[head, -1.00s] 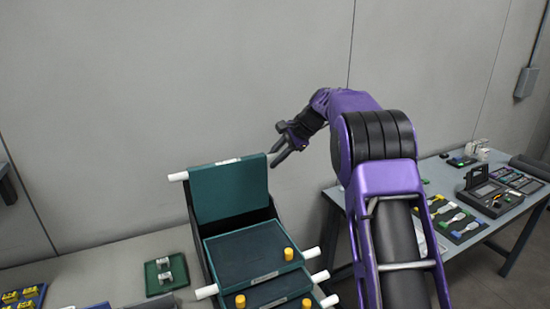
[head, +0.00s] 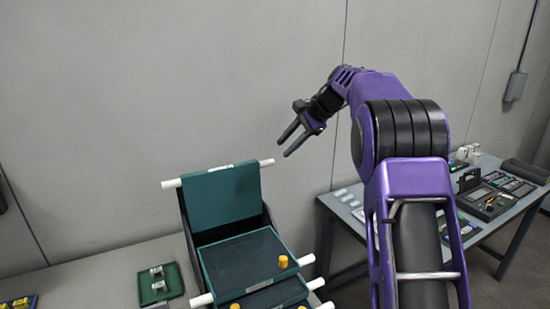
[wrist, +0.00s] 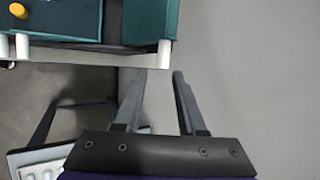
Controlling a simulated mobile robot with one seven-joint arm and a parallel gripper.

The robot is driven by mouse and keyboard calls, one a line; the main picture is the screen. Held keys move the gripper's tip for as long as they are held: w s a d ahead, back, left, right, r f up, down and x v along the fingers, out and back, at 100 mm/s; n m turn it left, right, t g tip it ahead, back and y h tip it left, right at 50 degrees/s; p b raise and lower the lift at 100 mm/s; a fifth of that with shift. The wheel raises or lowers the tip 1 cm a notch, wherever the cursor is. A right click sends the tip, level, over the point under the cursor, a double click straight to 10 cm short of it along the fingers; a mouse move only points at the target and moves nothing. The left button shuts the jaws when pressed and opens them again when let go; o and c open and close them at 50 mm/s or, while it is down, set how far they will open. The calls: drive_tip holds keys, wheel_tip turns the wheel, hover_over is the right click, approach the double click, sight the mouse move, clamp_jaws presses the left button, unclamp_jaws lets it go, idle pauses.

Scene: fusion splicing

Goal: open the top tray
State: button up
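The top tray (head: 222,198), a teal panel with a white rod across its top edge, stands swung up, nearly upright, at the back of the tray stack. Its edge also shows at the top of the wrist view (wrist: 150,18). My gripper (head: 284,148) is just right of the tray's upper right corner, apart from it in the head view. In the wrist view my two fingers (wrist: 159,71) are spread with nothing between them.
Below the raised tray, a dark lower tray (head: 240,262) lies flat with a yellow knob (head: 283,261). A side table (head: 335,196) with tools stands at right. Bare wall is behind my gripper.

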drive_tip(key=v, duration=0.7)
drive_tip(key=shift+s+d+r, duration=0.2)
